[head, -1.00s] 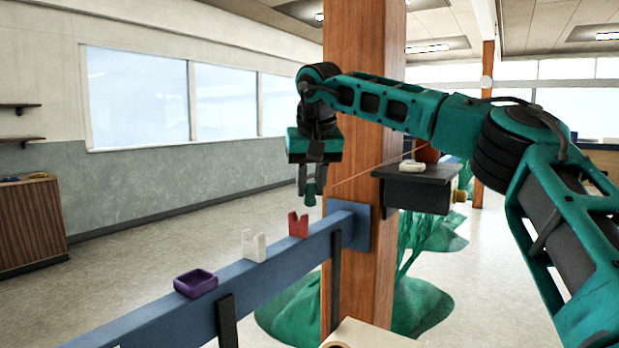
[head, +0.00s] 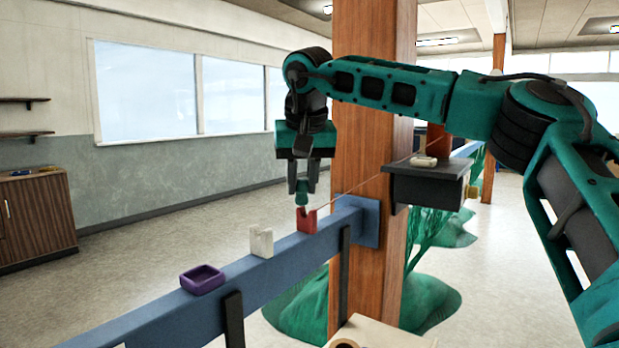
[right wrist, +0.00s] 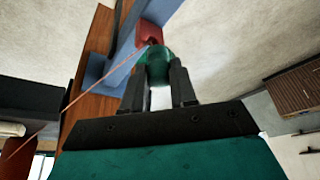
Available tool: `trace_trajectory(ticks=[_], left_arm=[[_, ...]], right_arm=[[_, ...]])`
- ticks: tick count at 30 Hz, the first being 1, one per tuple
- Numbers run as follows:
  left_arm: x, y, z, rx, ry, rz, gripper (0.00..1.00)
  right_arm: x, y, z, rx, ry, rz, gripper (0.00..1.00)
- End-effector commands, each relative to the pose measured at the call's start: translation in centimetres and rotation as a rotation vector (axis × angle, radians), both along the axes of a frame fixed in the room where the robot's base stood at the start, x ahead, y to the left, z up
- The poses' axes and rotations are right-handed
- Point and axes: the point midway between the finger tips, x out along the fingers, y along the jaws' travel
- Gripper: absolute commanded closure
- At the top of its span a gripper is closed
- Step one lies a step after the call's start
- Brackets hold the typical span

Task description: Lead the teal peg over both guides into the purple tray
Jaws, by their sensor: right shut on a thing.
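My right gripper (head: 303,187) is shut on the teal peg (head: 302,197), just above the red guide (head: 302,221). In the right wrist view the peg (right wrist: 158,68) sits between the fingers (right wrist: 160,90), with the red guide (right wrist: 148,34) just beyond it. I cannot tell whether peg and guide touch. A thin orange line (head: 375,168) runs from the peg back to the black shelf on the post. The white guide (head: 261,242) stands on the blue beam, left of the red one. The purple tray (head: 189,287) sits farther left on the beam and looks empty. My left gripper is not visible.
The blue beam (head: 232,277) runs from lower left to a wooden post (head: 361,115). A black shelf (head: 425,190) juts from the post, right of my gripper. Green netting (head: 428,298) lies on the floor. Space above the white guide and tray is clear.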

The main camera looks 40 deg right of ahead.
Motion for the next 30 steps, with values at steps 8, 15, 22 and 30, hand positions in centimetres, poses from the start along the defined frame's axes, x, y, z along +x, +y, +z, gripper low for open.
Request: trace_trajectory(ticks=[8,15,22,30], left_arm=[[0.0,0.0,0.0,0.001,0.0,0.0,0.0],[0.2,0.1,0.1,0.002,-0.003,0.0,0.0],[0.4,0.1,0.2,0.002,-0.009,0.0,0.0],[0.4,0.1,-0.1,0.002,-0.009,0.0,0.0]], right_arm=[[-0.8,2.2,0.0,-0.002,0.001,0.002,1.0],[-1.5,3.9,0.0,-0.002,0.001,0.001,1.0],[-2.1,5.7,0.1,-0.003,-0.001,0.002,1.0],[-2.8,7.7,-0.1,-0.003,-0.001,0.001,1.0]])
